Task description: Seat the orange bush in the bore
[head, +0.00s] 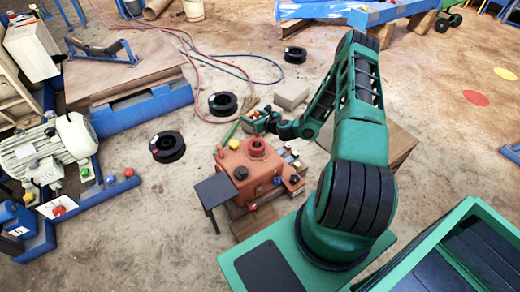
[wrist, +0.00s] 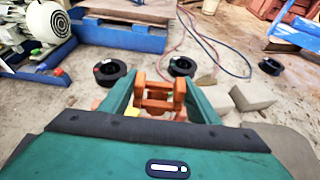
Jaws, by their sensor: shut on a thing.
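My gripper (head: 262,122) is just beyond and above the red-orange housing (head: 232,161) in the head view. In the wrist view its two green fingers (wrist: 158,92) are shut on the orange bush (wrist: 158,104), which sits between the fingertips. The bush is clear of the housing as far as I can see. A raised round collar with a dark opening (head: 257,147) is on top of the housing. Other dark round spots show on the housing too, and I cannot tell surely which is the bore. In the wrist view the housing is mostly hidden behind my gripper.
A dark plate on a stand (head: 214,190) is left of the housing. Small coloured parts (head: 290,158) lie to its right. A grey block (head: 291,94) and black reels (head: 167,146) lie on the floor beyond. A motor (head: 50,150) stands at left. Hoses cross the floor behind.

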